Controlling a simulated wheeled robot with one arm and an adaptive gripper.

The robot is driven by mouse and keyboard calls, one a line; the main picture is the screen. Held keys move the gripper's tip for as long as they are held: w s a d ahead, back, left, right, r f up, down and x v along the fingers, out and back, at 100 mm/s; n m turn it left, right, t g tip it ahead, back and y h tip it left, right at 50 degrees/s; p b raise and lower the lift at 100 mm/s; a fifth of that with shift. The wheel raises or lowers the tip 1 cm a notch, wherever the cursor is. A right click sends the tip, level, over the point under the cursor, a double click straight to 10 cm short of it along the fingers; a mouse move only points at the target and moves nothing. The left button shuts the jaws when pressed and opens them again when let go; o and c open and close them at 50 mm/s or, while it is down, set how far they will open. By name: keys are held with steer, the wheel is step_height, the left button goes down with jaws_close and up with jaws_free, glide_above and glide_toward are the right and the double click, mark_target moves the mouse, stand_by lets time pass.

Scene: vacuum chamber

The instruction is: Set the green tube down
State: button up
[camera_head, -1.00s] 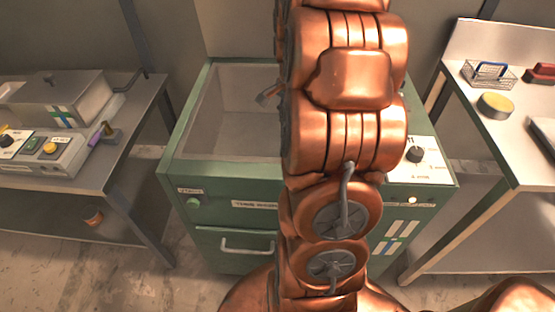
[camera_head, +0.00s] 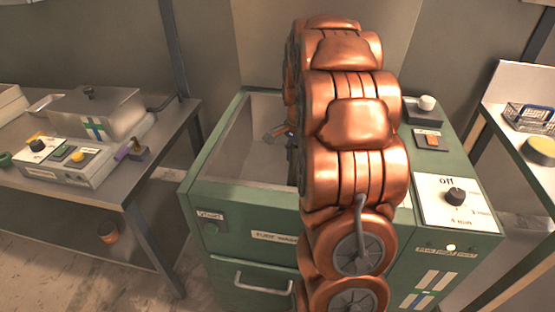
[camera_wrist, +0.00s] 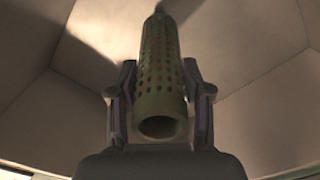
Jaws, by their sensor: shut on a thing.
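The green tube (camera_wrist: 160,75) is perforated with rows of small holes, and its open end faces the wrist camera. My gripper (camera_wrist: 160,100) is shut on it, with one finger on each side. In the wrist view the pale walls of a basin surround the tube. In the head view my gripper (camera_head: 280,133) is only partly seen, over the open basin of the green tube washer (camera_head: 255,240). My arm hides much of the basin there, and the tube cannot be made out. Whether the tube touches the basin floor cannot be told.
A dial panel (camera_head: 455,200) and switches are on the washer's right side. A left table (camera_head: 150,160) carries a metal box (camera_head: 97,110) and a button box (camera_head: 60,160). A right table holds a wire basket (camera_head: 528,118) and a yellow round pad (camera_head: 540,150).

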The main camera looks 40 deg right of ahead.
steer(key=w+a+f+p, duration=0.1)
steer(key=w+f, duration=0.3)
steer(key=w, duration=0.4)
steer(key=shift+w+a, duration=0.2)
steer(key=shift+a, duration=0.25)
steer(key=shift+f, duration=0.3)
steer(key=o, duration=1.4)
steer(key=shift+r, duration=0.1)
